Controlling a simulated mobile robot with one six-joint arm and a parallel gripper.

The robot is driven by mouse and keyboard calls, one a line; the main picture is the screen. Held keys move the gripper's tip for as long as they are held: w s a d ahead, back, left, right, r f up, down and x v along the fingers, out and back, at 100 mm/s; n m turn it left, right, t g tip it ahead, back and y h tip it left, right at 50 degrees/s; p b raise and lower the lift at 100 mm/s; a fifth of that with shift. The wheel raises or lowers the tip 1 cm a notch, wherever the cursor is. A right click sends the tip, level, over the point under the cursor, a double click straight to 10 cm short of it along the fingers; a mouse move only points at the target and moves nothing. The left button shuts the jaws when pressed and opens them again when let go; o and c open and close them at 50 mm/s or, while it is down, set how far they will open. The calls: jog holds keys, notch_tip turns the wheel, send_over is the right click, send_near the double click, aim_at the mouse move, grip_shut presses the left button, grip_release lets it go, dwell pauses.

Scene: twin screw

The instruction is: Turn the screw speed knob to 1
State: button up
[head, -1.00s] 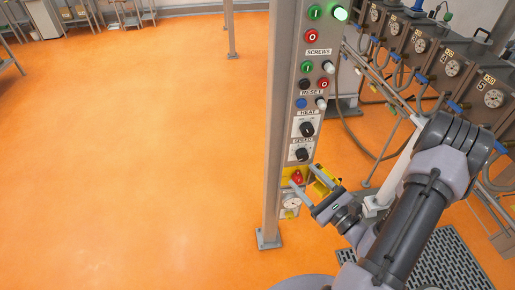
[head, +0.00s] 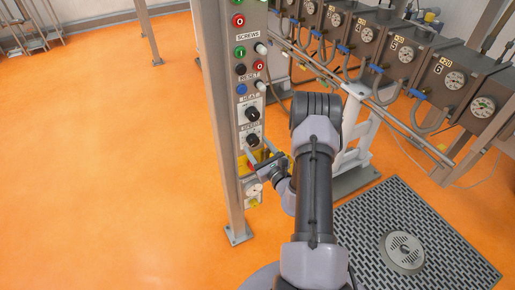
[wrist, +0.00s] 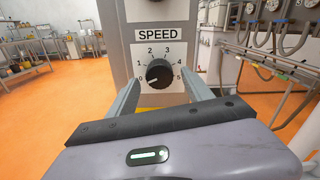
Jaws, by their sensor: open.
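The black screw speed knob (wrist: 159,73) sits on a white plate marked SPEED, with a dial from 0 to 5. Its white pointer mark points to the lower left, at about 0. In the head view the speed knob (head: 253,139) is low on the grey panel. My gripper (wrist: 160,84) is open and empty, its two fingers reaching toward the panel on either side of the knob. No finger visibly touches the knob. In the head view my gripper (head: 260,152) is just in front of the panel's lower part.
The heat knob (head: 252,113) is just above the speed knob. A red switch on yellow (head: 254,166) is below it, close to my gripper. Buttons line the panel above. Gauged machine units (head: 405,55) stand to the right.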

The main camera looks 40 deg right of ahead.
jog(key=shift+w, duration=0.15)
grip_shut()
jog(key=shift+m, duration=0.4)
jog(key=m+p, duration=0.1)
jog(key=m, duration=0.2)
jog(key=shift+m, duration=0.3)
jog(key=shift+a+m+p, duration=0.15)
jog(key=shift+m+p, duration=0.65)
jog(key=shift+m, duration=1.4)
